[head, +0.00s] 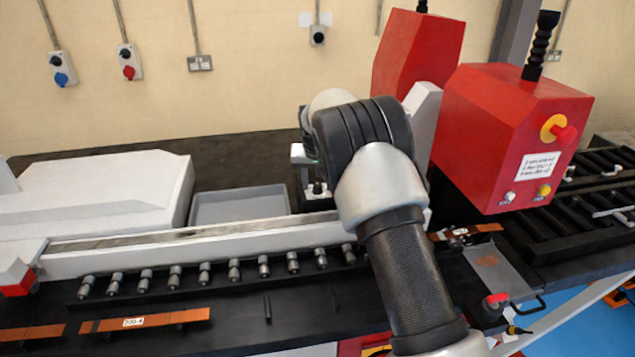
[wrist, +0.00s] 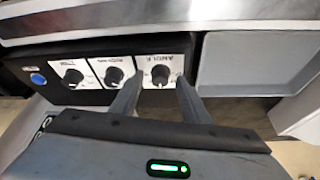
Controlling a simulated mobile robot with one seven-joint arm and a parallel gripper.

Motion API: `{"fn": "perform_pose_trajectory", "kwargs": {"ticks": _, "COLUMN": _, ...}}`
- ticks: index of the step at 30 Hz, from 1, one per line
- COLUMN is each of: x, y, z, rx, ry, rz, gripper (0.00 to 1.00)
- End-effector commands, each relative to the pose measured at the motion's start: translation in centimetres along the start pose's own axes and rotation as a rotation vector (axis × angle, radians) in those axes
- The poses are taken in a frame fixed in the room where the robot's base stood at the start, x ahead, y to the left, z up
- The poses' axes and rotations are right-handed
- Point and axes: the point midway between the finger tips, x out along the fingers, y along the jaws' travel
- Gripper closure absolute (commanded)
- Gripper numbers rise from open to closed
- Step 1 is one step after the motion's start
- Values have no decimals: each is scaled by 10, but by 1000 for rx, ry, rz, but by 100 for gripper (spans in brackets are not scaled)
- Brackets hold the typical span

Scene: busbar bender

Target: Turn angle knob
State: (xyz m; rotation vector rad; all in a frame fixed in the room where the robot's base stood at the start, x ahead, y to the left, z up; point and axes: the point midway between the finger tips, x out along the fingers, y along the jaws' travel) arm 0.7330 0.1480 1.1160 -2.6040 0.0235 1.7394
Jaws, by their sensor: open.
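In the wrist view, a black panel carries three black dial knobs on white labelled plates, seen upside down. The angle knob (wrist: 160,75) is the rightmost; its small label is hard to read but looks like "ANGLE". My gripper (wrist: 157,82) is open, with one finger on each side of this knob. I cannot tell whether the fingers touch it. The middle knob (wrist: 114,75) is just left of the left finger, and the third knob (wrist: 73,76) is further left. In the head view my arm hides most of the panel and the gripper.
A blue button (wrist: 38,79) sits at the panel's left end. A grey tray (head: 240,205) lies beside the panel. The red machine housing (head: 510,130) with a red stop button (head: 564,133) stands right of my arm. A roller row (head: 205,272) and copper bars (head: 145,320) lie in front.

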Motion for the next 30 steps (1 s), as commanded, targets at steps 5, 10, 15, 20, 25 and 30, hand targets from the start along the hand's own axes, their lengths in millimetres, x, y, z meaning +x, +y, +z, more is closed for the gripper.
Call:
{"fn": "perform_pose_trajectory", "kwargs": {"ticks": 5, "x": 0, "y": 0, "z": 0, "rx": 0, "ry": 0, "rz": 0, "gripper": 80}}
{"fn": "perform_pose_trajectory", "kwargs": {"ticks": 10, "x": 0, "y": 0, "z": 0, "rx": 0, "ry": 0, "rz": 0, "gripper": 98}}
{"fn": "perform_pose_trajectory", "kwargs": {"ticks": 15, "x": 0, "y": 0, "z": 0, "rx": -12, "ry": 0, "rz": -6, "gripper": 98}}
{"fn": "perform_pose_trajectory", "kwargs": {"ticks": 20, "x": 1, "y": 1, "z": 1, "rx": -60, "ry": -1, "rz": -27, "gripper": 98}}
{"fn": "perform_pose_trajectory", "kwargs": {"ticks": 25, "x": 1, "y": 3, "z": 0, "rx": -159, "ry": 0, "rz": -69, "gripper": 98}}
{"fn": "perform_pose_trajectory", "kwargs": {"ticks": 30, "x": 1, "y": 4, "z": 0, "rx": -296, "ry": 1, "rz": -127, "gripper": 98}}
